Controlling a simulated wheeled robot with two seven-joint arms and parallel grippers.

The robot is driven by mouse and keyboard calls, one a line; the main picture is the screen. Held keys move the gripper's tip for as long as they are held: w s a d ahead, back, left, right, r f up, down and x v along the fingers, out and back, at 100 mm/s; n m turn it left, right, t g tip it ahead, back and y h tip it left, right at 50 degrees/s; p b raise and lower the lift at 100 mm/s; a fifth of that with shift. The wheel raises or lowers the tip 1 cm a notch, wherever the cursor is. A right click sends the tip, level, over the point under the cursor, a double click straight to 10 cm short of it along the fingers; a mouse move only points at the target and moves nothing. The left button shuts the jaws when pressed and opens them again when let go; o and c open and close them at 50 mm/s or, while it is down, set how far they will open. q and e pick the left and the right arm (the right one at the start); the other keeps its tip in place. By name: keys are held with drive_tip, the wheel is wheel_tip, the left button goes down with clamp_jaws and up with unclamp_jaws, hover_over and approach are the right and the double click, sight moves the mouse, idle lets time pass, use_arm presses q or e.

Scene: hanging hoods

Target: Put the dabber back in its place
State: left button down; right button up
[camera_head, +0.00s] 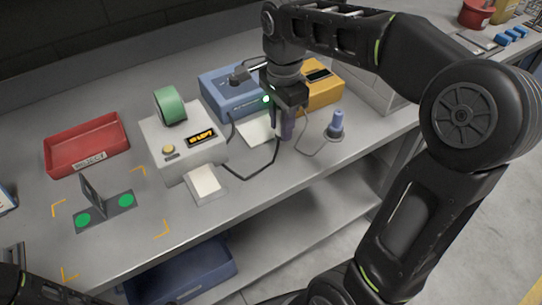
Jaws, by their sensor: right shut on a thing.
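My right gripper (284,128) points down over the back of the bench and is shut on a slim, dark purple piece (289,127). The fingers hide most of this piece; it may be the dabber, but I cannot tell for sure. It is upright, just above or at a white pad (258,131) on the bench. A blue-topped piece (337,121) stands upright in a round grey base to the right of the gripper. Part of my left arm shows at the bottom left corner, but its gripper is not in view.
A blue box (232,98) and a yellow box (322,92) stand behind the gripper. A white device (180,143) with a green roll (170,105) stands left. Dark cables loop near the gripper. A red tray (88,146) and a hinged fixture (105,210) lie further left.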

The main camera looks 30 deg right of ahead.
drive_tip(key=shift+s+r, duration=0.1)
drive_tip(key=shift+s, duration=0.1)
hover_over(281, 164)
drive_tip(key=shift+f, duration=3.15)
drive_tip(key=shift+f, duration=1.9)
drive_tip(key=shift+f, duration=0.1)
drive_tip(key=o, duration=1)
drive_tip(key=shift+o, duration=0.2)
